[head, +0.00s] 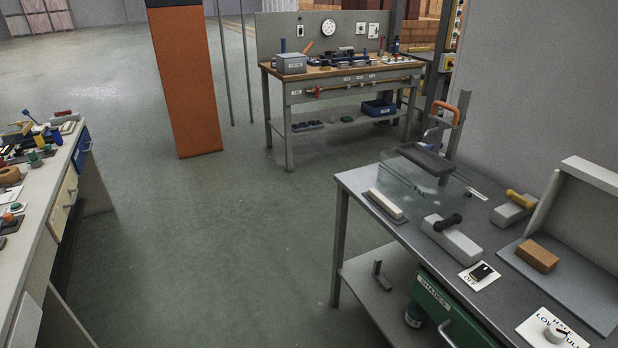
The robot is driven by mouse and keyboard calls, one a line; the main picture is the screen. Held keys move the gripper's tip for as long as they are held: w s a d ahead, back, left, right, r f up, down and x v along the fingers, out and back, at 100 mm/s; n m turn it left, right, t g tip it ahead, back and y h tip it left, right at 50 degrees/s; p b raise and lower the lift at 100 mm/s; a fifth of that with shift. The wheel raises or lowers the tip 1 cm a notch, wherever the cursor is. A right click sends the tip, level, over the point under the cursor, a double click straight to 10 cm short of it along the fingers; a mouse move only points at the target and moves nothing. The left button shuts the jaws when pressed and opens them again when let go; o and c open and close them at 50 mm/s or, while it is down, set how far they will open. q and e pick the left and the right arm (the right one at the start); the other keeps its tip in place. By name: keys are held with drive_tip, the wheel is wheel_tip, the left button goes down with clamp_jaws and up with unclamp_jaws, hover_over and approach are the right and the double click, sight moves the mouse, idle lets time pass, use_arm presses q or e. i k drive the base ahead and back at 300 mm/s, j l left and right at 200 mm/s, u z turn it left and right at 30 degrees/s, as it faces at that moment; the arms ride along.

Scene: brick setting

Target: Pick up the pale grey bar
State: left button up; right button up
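On the grey-topped workbench (445,222) at the right, a pale, narrow bar (386,203) lies on a dark strip near the bench's left corner. A larger pale grey block (452,242) lies to its right, with a black-handled tool on top. Another pale grey block (512,212) farther back has a yellow-handled tool on it. I cannot tell for certain which is the task's pale grey bar; the narrow one looks more cream. Neither of my grippers is in view.
A clear panel (425,180) and dark tray (426,160) stand behind the narrow bar. A brown brick (537,256) sits at the right. A cluttered bench (45,195) is at the left, an orange pillar (187,85) beyond. The floor between the benches is clear.

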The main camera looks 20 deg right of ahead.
sight(397, 214)
drive_tip(key=i+j+z, duration=0.15)
drive_tip(key=i, duration=0.45)
drive_tip(key=i+j+z, duration=0.2)
drive_tip(key=i, duration=0.4)
drive_tip(key=i+j+z, duration=0.1)
drive_tip(key=i+z, duration=0.15)
drive_tip(key=z, duration=0.25)
drive_tip(key=i+j+z, duration=0.15)
drive_tip(key=z, duration=0.35)
drive_tip(key=i+j+z, duration=0.2)
drive_tip(key=z, duration=0.25)
drive_tip(key=i+j+z, duration=0.15)
drive_tip(key=j+z, duration=0.35)
drive_tip(key=l, duration=0.1)
